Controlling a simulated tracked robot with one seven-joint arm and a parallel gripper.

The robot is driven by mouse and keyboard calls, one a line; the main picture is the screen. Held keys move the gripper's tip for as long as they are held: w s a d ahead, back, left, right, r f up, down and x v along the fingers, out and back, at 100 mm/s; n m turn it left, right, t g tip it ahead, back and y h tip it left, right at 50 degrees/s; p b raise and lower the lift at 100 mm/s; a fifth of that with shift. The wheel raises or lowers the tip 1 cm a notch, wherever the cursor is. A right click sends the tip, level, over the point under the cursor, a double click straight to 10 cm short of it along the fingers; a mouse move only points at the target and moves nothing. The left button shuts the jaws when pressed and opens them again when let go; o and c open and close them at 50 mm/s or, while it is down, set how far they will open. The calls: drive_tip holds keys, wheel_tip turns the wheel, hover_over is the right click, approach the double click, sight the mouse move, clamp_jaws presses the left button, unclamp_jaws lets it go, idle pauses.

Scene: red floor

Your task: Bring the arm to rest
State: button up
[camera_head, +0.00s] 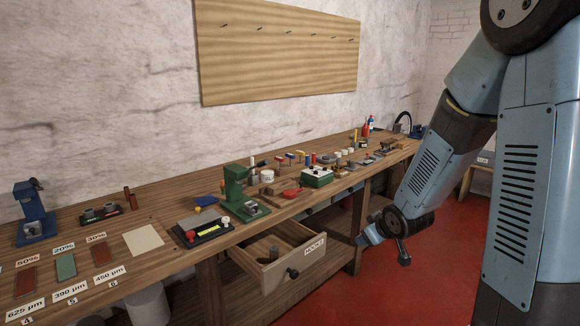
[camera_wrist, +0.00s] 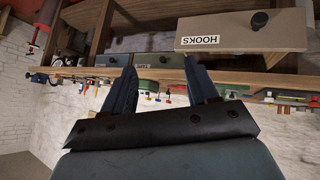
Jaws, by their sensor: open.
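My arm (camera_head: 425,170) hangs down on the right side in the head view, bent, with its wrist low over the red floor in front of the workbench (camera_head: 165,210). The wrist is right of the pulled-out drawer labelled HOOKS (camera_head: 313,262), apart from it. In the wrist view my gripper (camera_wrist: 160,65) shows two dark blue fingers spread apart, with nothing between them. That view is turned over; the HOOKS drawer (camera_wrist: 245,32) shows beyond the fingers at upper right.
The bench top carries a green press (camera_head: 236,190), a blue press (camera_head: 33,212), a green box (camera_head: 316,177) and many small parts. A dark round object lies inside the open drawer. A pale bin (camera_head: 147,306) stands below. The red floor (camera_head: 400,290) under the wrist is clear.

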drive_tip(key=s+d+r+m+h, duration=0.2)
drive_tip(key=s+r, duration=0.3)
drive_tip(key=r, duration=0.3)
drive_tip(key=s+r+m+g, duration=0.1)
drive_tip(key=s+r, duration=0.3)
drive_tip(key=s, duration=0.3)
drive_tip(key=s+r+m+g, duration=0.1)
drive_tip(key=s+r+m, duration=0.1)
drive_tip(key=s+r, duration=0.2)
drive_tip(key=s+a+r+m+g, duration=0.1)
drive_tip(key=s+r, duration=0.3)
drive_tip(key=s, duration=0.6)
drive_tip(key=shift+s+r+m, duration=0.3)
drive_tip(key=shift+s+r, duration=0.05)
drive_tip(key=shift+s, duration=0.05)
